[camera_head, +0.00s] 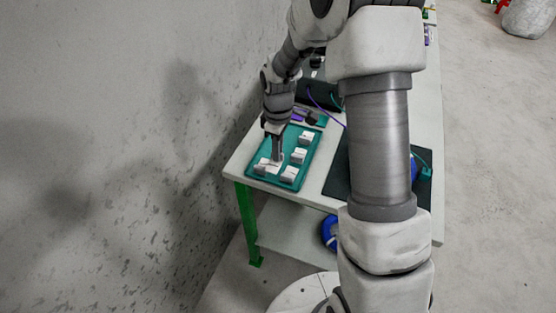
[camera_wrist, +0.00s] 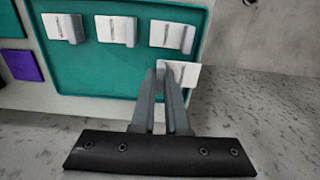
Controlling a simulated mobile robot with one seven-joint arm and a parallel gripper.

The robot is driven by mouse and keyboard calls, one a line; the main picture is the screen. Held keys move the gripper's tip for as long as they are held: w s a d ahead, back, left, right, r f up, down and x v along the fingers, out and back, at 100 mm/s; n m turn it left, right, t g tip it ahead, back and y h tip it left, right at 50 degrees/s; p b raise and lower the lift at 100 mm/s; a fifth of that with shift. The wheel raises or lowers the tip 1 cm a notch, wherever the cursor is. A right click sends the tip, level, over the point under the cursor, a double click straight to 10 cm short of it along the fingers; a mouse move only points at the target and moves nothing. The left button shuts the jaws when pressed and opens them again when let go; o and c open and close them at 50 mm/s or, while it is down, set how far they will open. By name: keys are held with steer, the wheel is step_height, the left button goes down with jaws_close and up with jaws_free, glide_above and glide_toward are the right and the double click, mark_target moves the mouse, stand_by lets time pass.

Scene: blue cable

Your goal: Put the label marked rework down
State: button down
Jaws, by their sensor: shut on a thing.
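My gripper (camera_head: 277,157) points down at the near left part of a teal tray (camera_head: 313,153) on the table. Its fingers (camera_wrist: 168,70) are shut on a small white label (camera_wrist: 186,75), seen at the tray's edge in the wrist view. The fingers partly cover it. In the head view this label (camera_head: 262,167) appears low at the tray surface; I cannot tell whether it touches. Other white labels (camera_wrist: 172,36) stand in a row on the tray (camera_wrist: 95,80). Their markings are too small to read, so I cannot tell which says rework.
The other labels stand close to the held one. The white table (camera_head: 240,160) has a narrow free strip left of the tray, near the wall. Behind the tray are a purple item (camera_head: 298,117) and a dark box (camera_head: 318,96). A dark mat (camera_head: 338,180) lies to the right.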

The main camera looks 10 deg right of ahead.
steer(key=shift+f+b, duration=0.3)
steer(key=shift+f, duration=1.65)
steer(key=shift+f, duration=0.25)
steer(key=c, duration=0.9)
jaws_free()
steer(key=shift+r, duration=0.1)
steer(key=shift+r, duration=0.15)
